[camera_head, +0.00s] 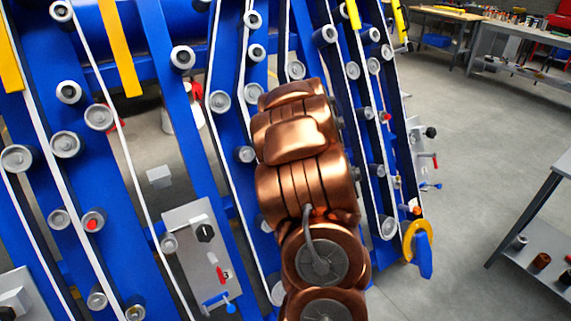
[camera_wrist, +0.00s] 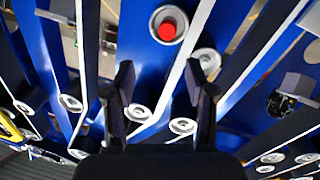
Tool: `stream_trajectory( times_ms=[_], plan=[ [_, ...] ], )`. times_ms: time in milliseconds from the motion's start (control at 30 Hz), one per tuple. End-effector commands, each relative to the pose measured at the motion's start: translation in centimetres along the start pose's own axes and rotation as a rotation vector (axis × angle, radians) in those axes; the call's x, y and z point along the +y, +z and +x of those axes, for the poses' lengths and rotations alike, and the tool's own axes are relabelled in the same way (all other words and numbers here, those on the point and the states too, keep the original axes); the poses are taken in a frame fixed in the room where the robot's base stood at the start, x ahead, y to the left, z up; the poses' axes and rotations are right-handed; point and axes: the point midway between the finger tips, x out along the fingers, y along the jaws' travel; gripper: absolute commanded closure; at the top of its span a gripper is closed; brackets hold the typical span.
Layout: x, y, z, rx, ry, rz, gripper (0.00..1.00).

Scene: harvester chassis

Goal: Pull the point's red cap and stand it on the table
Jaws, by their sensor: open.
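A round red cap (camera_wrist: 167,29) sits in a pale ring on a blue panel, in the upper middle of the wrist view. My gripper (camera_wrist: 159,80) is open, its dark fingers apart with nothing between them. The cap shows beyond the fingertips, and the gripper is not touching it. In the head view my copper arm hides the gripper. Red caps show there on a left roller (camera_head: 92,225) and on the right panel (camera_head: 386,116); I cannot tell which matches the wrist view. A grey table (camera_head: 546,200) stands at the right edge.
Blue chassis panels (camera_head: 185,130) with several rollers and white belts fill the left and middle. Workbenches (camera_head: 490,45) stand at the back right. Grey floor between is clear.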

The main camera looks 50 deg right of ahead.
Motion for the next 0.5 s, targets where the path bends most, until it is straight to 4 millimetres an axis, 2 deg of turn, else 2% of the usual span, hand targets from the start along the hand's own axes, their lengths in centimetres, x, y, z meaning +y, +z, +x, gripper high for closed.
stream_trajectory(
  times_ms=[33,200,500],
  plan=[
    [0.2,1.1,0.5,0.024,-0.018,0.015,0.45],
    [0.0,2.3,1.1,0.114,-0.08,0.044,0.45],
    [-0.2,2.5,1.7,0.168,-0.115,0.064,0.45]
  ],
)
